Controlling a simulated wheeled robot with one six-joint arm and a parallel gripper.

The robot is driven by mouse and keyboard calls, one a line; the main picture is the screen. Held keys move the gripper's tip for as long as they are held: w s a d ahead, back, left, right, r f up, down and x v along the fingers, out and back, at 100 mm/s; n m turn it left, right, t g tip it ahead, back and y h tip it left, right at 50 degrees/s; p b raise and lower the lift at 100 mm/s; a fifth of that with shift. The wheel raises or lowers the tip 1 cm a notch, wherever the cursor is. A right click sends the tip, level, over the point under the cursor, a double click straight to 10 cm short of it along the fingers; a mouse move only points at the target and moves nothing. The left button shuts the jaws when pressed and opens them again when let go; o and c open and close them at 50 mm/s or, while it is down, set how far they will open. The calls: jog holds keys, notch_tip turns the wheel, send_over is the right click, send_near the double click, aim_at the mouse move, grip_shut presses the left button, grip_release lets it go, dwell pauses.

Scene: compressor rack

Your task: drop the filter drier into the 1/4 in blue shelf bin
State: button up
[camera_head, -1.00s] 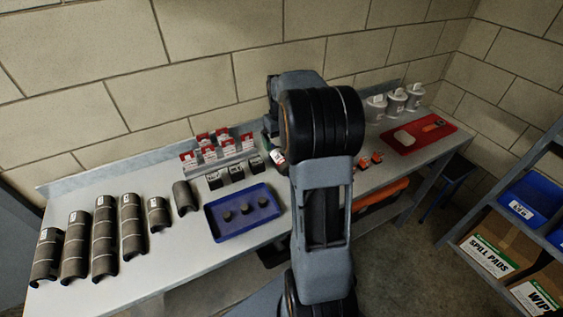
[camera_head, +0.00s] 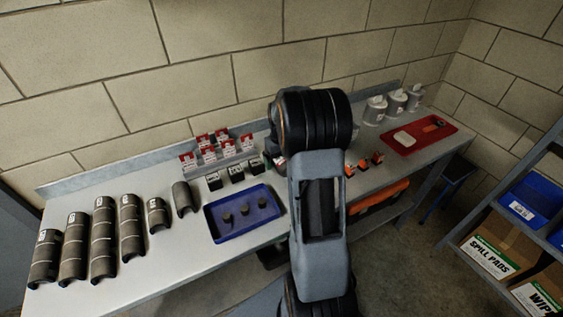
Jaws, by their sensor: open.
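My arm stands in the middle of the view, and its wrist joint covers my gripper. I cannot make out the fingers. A small piece with a reddish and pale label (camera_head: 280,160) shows just left of the wrist over the bench; it may be the filter drier, but most of it is hidden. A blue shelf bin (camera_head: 532,193) with a white label sits on the shelf rack at the right. The label is too small to read surely. A second blue bin (camera_head: 557,236) is cut off by the right edge.
The bench (camera_head: 180,262) holds several pipe insulation pieces (camera_head: 103,235), a blue tray (camera_head: 226,232), red-and-white cards (camera_head: 205,148), small dark boxes, orange pieces (camera_head: 363,164), a red tray (camera_head: 410,146) and white canisters (camera_head: 397,102). Cardboard boxes (camera_head: 487,258) stand below the bins.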

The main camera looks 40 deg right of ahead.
jog(key=c, duration=1.2)
jog(key=shift+c, duration=0.6)
jog(key=shift+r, duration=0.2)
